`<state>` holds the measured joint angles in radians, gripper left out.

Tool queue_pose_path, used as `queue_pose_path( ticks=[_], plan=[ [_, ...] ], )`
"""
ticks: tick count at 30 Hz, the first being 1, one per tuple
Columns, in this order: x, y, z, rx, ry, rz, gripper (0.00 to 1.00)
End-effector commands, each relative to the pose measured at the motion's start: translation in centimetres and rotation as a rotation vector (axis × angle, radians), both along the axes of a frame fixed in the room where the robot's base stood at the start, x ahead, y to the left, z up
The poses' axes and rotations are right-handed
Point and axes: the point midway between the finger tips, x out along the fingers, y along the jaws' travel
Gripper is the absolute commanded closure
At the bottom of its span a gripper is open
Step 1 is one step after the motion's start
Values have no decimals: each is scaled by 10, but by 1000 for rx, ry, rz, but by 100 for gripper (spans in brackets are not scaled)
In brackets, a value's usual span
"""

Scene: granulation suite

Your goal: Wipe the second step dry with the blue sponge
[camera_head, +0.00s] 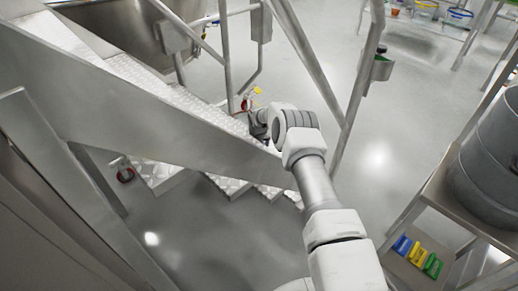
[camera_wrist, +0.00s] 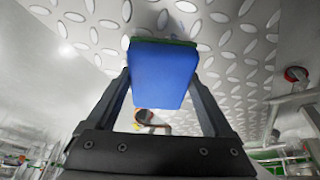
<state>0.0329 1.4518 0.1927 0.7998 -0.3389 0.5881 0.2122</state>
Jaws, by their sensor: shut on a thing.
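The blue sponge (camera_wrist: 162,75) is between the two black fingers of my gripper (camera_wrist: 160,82) in the wrist view. It has a green layer along its far edge. That edge meets or lies very close to a metal step with raised oval treads (camera_wrist: 222,42); I cannot tell contact for sure. In the head view my gripper (camera_head: 259,125) is at the lower part of the metal stairs (camera_head: 190,101), behind the sloping side plate (camera_head: 150,118). The sponge is hidden there. I cannot tell which step it is at, nor make out a wet patch clearly.
Handrail posts (camera_head: 228,60) rise beside the stairs near my gripper. The floor beyond the stairs is open.

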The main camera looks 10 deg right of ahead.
Motion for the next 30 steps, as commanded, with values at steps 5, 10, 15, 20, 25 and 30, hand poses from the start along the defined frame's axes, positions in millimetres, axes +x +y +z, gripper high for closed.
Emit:
queue_pose_path(
  ticks=[5, 10, 15, 20, 25, 30],
  plan=[
    [13, 11, -2, 2, -2, 1, 100],
    [22, 16, -3, 1, -2, 1, 100],
    [27, 21, -4, 1, -1, -1, 100],
    [28, 22, -3, 1, 0, 1, 100],
    [26, 21, 0, 1, 2, 1, 100],
    [20, 16, 1, 1, 5, 1, 100]
  ],
)
